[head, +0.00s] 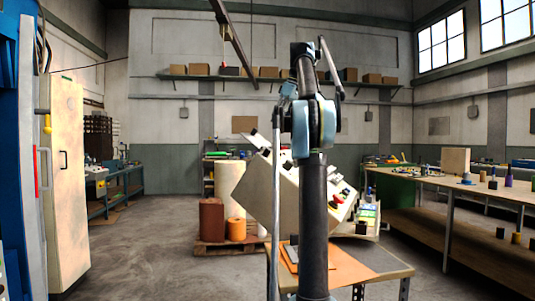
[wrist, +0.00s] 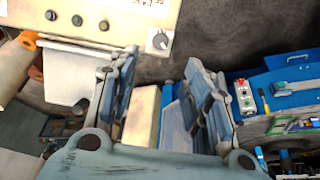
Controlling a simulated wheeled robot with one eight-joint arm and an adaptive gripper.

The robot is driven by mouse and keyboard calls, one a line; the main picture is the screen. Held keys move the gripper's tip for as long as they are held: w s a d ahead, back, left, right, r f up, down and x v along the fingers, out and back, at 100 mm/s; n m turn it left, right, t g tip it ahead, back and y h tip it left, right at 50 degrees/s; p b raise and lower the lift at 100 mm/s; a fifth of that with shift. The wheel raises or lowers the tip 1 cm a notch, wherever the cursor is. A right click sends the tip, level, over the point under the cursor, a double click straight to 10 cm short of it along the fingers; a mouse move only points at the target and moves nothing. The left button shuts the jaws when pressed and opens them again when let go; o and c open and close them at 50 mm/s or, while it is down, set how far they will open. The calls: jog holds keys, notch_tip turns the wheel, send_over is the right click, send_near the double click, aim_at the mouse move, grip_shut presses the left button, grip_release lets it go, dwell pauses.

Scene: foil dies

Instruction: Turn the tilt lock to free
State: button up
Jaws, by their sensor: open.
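A pale control panel (wrist: 90,12) with several dark round knobs shows at the top left of the wrist view. At its lower right corner a rotary knob (wrist: 160,41) sits on a light plate. It may be the tilt lock, but I cannot read its label or setting. My gripper (wrist: 163,62) is open and empty, its fingers spread below the knob and apart from it. In the head view a tilted pale console (head: 268,192) stands behind my arm, which hides part of its face. My gripper's fingers cannot be made out there.
A blue machine (wrist: 285,90) with a button box (wrist: 245,97) lies at the right of the wrist view. In the head view a small table (head: 375,258) stands in front, a long workbench (head: 480,190) at right. Drums (head: 211,219) stand on a pallet; open floor lies left.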

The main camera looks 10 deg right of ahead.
aim_at(269, 149)
jog(key=x, duration=1.5)
jog(key=shift+c, duration=0.3)
grip_shut()
